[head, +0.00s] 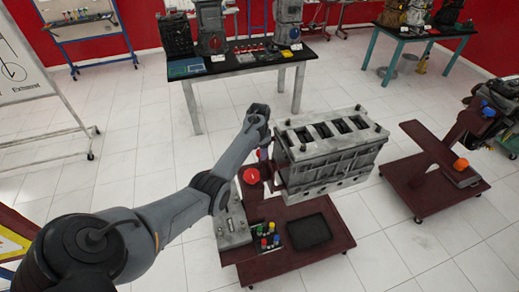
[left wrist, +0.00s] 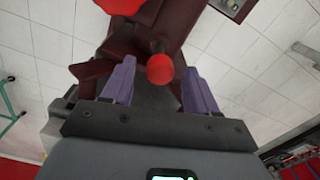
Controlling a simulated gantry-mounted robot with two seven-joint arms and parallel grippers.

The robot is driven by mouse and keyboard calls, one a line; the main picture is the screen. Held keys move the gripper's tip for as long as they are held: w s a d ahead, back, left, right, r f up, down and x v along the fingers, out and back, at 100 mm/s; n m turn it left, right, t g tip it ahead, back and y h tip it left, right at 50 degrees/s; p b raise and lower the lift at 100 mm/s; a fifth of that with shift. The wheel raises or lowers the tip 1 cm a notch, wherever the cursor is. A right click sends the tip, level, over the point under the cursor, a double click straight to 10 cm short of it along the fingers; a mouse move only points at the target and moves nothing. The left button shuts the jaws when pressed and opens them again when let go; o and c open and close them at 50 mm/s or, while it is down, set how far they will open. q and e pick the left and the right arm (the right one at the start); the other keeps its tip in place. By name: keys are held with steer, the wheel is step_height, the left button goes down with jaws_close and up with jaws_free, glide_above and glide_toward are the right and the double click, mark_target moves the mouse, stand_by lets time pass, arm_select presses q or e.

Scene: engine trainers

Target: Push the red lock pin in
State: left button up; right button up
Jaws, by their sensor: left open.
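The red lock pin (left wrist: 160,69) shows in the left wrist view as a round red knob on a dark red stand (left wrist: 112,47). My left gripper (left wrist: 158,80) is open, with its two purple fingers on either side of the knob in that view. I cannot tell whether they touch it. In the head view my left gripper (head: 263,150) is small and partly hidden, at the left end of the grey engine block (head: 330,158). A larger red disc (head: 251,176) shows just below it. My right gripper is in neither view.
The engine block's dark red wheeled cart (head: 290,262) carries a black tray (head: 309,232) and coloured knobs (head: 269,235). A second cart (head: 425,200) stands to the right. A table (head: 245,65) with engine parts is behind. White tiled floor is clear between them.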

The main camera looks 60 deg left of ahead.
mark_target(259, 156)
arm_select(q)
jaws_close()
steer(key=shift+f+b, duration=1.15)
steer(key=shift+f, duration=1.1)
jaws_free()
steer(key=shift+r, duration=0.1)
step_height(259, 156, up, 11)
steer(key=shift+f+b, duration=0.15)
steer(key=shift+b, duration=0.15)
